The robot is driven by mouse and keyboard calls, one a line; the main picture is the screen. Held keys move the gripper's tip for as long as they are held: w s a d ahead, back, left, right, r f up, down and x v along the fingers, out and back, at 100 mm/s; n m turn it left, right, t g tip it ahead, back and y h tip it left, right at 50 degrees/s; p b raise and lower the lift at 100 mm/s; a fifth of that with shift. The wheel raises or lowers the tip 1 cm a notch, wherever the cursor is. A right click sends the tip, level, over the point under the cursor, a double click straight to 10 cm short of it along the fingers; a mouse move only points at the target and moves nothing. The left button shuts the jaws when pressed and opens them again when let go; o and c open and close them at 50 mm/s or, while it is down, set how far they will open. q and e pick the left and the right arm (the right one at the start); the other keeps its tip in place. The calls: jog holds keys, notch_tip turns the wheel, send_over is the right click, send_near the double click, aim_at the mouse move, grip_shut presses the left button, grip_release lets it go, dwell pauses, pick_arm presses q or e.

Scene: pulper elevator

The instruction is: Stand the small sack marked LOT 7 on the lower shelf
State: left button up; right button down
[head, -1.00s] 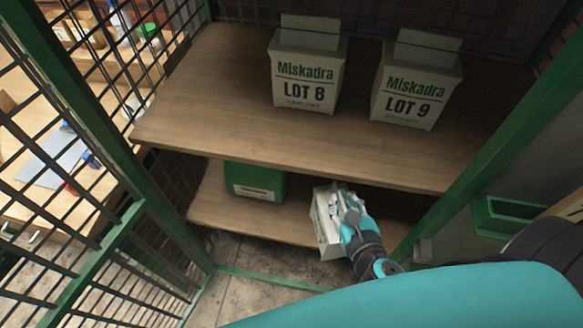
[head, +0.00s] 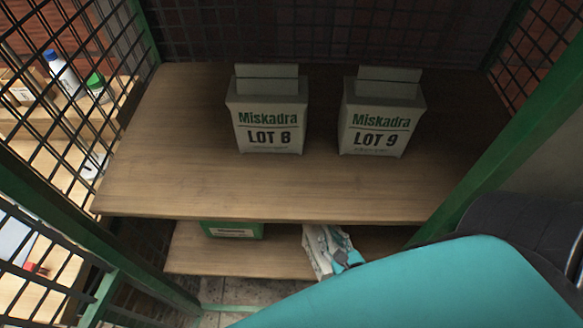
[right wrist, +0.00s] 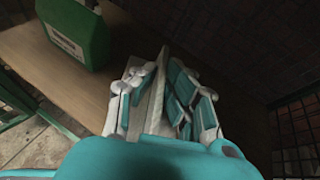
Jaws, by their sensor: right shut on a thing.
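A small pale sack (head: 317,252) is in my right gripper (head: 345,262), at the front right of the lower shelf (head: 195,255). Its lettering is not readable in the head view. In the right wrist view the fingers of my right gripper (right wrist: 155,92) are on both sides of the sack (right wrist: 152,108), which shows as a pale upright slab. The lower shelf (right wrist: 50,55) is beneath and behind it. I cannot tell whether the sack's base touches the shelf. My arm hides part of the sack. My left gripper is not in view.
A green box (head: 232,230) stands on the lower shelf left of the sack; it also shows in the right wrist view (right wrist: 75,35). Green posts and mesh enclose the sides.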

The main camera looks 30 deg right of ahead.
jog(key=w+r+p+x, duration=0.1)
jog(key=r+p+x, duration=0.1)
jog(key=x, duration=1.4)
jog(key=shift+w+r+p, duration=0.15)
jog(key=shift+r+p, duration=0.2)
jog(key=shift+r, duration=0.1)
jog(key=shift+f, duration=0.1)
jog(key=c, duration=1.8)
grip_release()
jog(key=shift+f, duration=0.1)
jog(key=o, duration=0.4)
